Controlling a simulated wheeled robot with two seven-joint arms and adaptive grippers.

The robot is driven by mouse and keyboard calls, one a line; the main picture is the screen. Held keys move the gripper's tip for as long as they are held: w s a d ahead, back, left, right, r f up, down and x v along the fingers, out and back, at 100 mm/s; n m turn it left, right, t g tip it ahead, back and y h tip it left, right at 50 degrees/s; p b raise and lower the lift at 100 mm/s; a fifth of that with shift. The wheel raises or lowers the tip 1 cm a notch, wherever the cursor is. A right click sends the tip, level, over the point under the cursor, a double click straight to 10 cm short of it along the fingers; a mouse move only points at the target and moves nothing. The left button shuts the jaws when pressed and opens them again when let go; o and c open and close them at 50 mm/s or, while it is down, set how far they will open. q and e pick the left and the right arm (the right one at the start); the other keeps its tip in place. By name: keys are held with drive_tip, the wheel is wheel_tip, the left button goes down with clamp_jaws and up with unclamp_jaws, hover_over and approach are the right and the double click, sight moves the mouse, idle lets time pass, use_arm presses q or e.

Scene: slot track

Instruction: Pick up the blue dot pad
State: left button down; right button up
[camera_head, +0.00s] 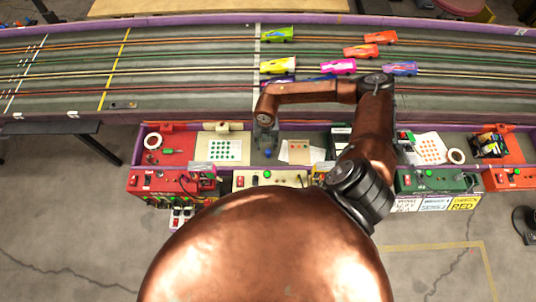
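I cannot make out a pad with blue dots; a small blue thing (268,153) shows on the shelf just below my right gripper (264,138). My copper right arm reaches over the track and bends left, and this gripper hangs down over the middle of the shelf. Its fingers are too small and dark to tell whether they are open or shut. A white pad with green dots (223,149) lies left of it, and a pale sheet with a few orange marks (298,149) lies close on its right. My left gripper is out of view.
The slot track (180,70) runs behind the shelf, with several toy cars near the centre. Another tape roll (153,141) is at left. Control boxes line the front.

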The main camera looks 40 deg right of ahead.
sight(268, 150)
drive_tip(key=f, duration=0.6)
drive_tip(key=shift+s+d, duration=0.2)
drive_tip(key=shift+s, duration=0.15)
drive_tip(key=shift+c, duration=0.3)
clamp_jaws()
